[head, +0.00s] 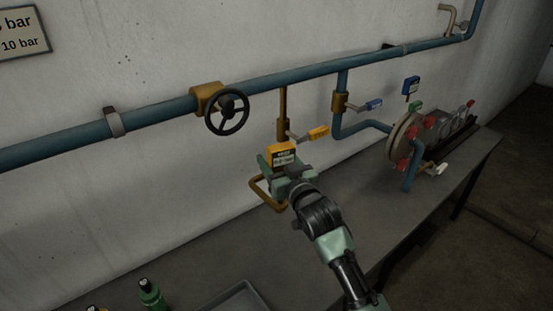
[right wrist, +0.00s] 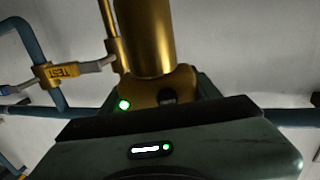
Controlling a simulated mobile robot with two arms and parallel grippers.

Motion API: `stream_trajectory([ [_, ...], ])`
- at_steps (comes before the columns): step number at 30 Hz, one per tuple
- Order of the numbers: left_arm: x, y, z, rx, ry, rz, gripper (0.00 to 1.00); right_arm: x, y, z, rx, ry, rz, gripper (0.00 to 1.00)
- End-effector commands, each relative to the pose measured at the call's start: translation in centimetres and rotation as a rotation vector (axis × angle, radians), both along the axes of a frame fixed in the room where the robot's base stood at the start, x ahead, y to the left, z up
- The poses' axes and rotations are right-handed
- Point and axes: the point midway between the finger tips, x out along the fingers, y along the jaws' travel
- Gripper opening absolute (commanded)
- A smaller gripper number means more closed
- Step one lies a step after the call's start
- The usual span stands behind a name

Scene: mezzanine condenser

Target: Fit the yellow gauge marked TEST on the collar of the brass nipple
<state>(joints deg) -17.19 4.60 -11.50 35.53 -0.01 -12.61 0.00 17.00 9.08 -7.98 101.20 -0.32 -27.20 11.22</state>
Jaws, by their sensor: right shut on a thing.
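The yellow gauge (head: 283,155) with a dark label sits at my right gripper (head: 292,180) in the head view, in front of the wall. The right gripper is shut on it. In the right wrist view a gold cylinder (right wrist: 147,38) with a wider base stands close beyond the gripper (right wrist: 160,105). I cannot tell which of its parts belong to the gauge. A bent brass pipe (head: 268,198) shows beside and below the gripper. The nipple's collar is hidden or not distinct, so I cannot tell whether the gauge touches it. My left gripper is out of view.
A brass drop pipe (head: 283,103) has a valve with a yellow lever (head: 318,132), marked TEST in the wrist view (right wrist: 65,71). A blue-levered valve (head: 374,104), black handwheel (head: 227,112) and flanged unit (head: 405,140) are nearby. A green bottle (head: 152,294) and grey tray (head: 240,298) are on the bench.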

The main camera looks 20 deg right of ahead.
Motion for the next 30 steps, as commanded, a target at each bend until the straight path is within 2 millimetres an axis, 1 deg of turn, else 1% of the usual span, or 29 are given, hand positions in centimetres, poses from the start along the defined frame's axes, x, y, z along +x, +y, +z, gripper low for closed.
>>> stream_trajectory([
  [30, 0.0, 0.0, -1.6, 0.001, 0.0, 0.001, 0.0, 0.0, 0.0, -2.5, 0.0, -0.003, 0.0, 0.05],
])
